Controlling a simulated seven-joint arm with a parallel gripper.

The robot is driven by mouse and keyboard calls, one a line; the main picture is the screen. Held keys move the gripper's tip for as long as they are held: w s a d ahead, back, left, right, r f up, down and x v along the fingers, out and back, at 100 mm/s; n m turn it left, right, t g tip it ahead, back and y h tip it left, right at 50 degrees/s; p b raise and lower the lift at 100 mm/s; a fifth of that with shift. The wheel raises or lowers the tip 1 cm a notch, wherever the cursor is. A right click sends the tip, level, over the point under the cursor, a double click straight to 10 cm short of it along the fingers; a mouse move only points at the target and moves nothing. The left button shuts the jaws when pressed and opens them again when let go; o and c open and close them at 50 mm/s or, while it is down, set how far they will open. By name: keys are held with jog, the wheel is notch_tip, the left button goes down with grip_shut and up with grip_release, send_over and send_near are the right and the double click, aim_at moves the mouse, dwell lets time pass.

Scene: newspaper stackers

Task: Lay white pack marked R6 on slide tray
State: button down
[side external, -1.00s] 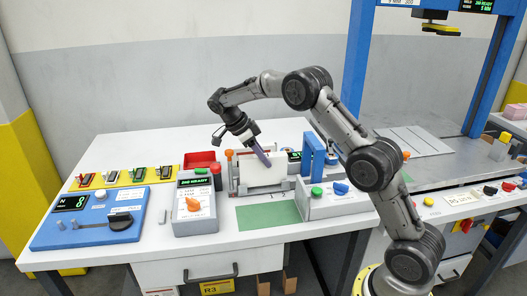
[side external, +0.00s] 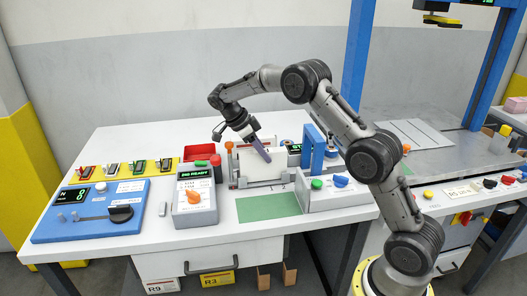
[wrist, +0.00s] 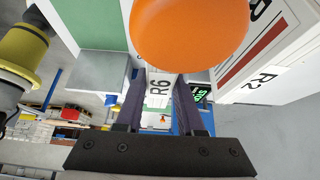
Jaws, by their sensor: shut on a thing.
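The white pack (side external: 262,166) is in the grey metal fixture (side external: 238,183) at the middle of the bench. My gripper (side external: 263,156) comes down at a slant from the upper left, with dark purple fingers shut on the pack. The grey metal of the fixture also shows beside the pack in the wrist view (wrist: 97,72). I cannot tell whether the pack rests on the metal or hangs just above it. I cannot tell for sure which part is the slide tray. An orange knob (wrist: 190,28) hides part of the wrist view.
A green mat (side external: 268,208) lies in front of the fixture. A grey control box (side external: 195,200) stands left of it, and one with green and blue knobs (side external: 333,193) on the right. A red bin (side external: 199,152) and a blue panel (side external: 90,212) are farther left. A blue post (side external: 313,146) stands close right.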

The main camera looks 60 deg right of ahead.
jog(key=shift+f, duration=0.15)
jog(key=shift+c, duration=2.2)
grip_release()
jog(key=shift+f, duration=0.1)
